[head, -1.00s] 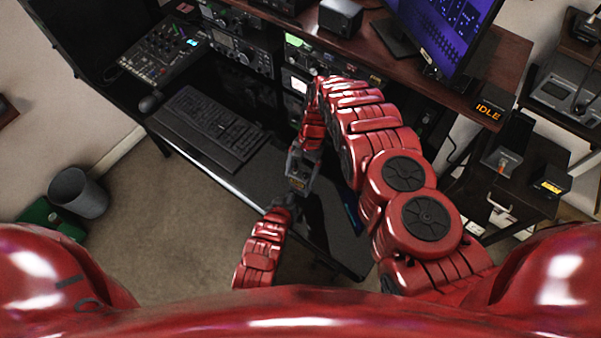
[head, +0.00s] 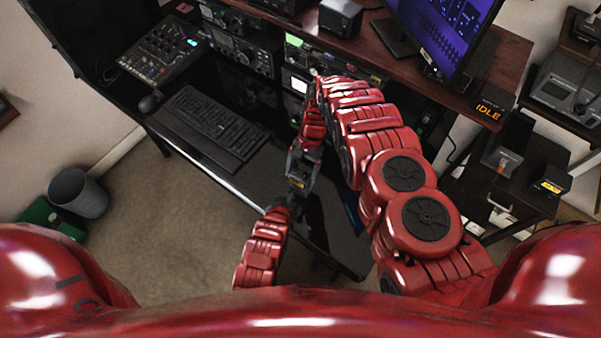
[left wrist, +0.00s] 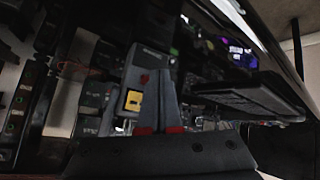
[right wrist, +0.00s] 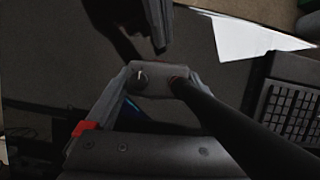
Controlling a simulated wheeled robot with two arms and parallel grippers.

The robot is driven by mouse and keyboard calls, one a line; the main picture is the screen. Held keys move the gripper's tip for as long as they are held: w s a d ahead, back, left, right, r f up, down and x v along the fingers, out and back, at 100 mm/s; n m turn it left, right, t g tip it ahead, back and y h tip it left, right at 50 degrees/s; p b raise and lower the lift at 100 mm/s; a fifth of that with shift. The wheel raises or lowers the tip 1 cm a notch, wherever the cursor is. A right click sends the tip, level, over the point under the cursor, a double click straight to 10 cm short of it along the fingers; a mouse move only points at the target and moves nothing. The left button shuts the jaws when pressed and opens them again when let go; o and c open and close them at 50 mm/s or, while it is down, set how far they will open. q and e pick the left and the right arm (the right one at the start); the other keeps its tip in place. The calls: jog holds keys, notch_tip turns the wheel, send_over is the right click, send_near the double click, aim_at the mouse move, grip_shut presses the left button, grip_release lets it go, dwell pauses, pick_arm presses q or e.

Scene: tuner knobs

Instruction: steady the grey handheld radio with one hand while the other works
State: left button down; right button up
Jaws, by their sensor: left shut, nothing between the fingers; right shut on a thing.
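The grey handheld radio (right wrist: 157,84) is held by my right gripper (head: 303,158) above the desk. In the right wrist view its top, with a small knob (right wrist: 141,77) and a long black antenna (right wrist: 225,118), lies between the fingers. In the left wrist view its yellow display (left wrist: 133,100) faces the camera. My left gripper (left wrist: 166,85) is shut and empty, close beside the radio. In the right wrist view its dark fingers (right wrist: 157,30) are just beyond the knob end, seemingly apart from it. In the head view the radio is small and hard to separate from the grippers.
The black desk (head: 265,178) lies below, with a keyboard (head: 212,127) to the left. Radio equipment (head: 240,50), a mixer (head: 165,47) and a monitor (head: 445,35) stand behind. A waste bin (head: 80,192) is on the floor at left.

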pick_arm(q)
jog(key=shift+w+d, duration=0.2)
jog(key=shift+w, duration=0.1)
jog(key=shift+w+d, duration=0.2)
jog(key=shift+w, duration=0.2)
dwell(0.6)
jog(key=shift+s, duration=0.1)
jog(key=shift+s+a, duration=0.45)
jog(key=shift+s, duration=0.25)
jog(key=shift+s, duration=0.1)
jog(key=shift+s+a, duration=0.5)
jog(key=shift+s, duration=0.35)
jog(key=shift+s+a, duration=0.55)
jog(key=shift+s, duration=0.25)
jog(key=shift+s+a, duration=0.5)
jog(key=shift+s, duration=0.35)
pick_arm(e)
jog(key=o, duration=1.4)
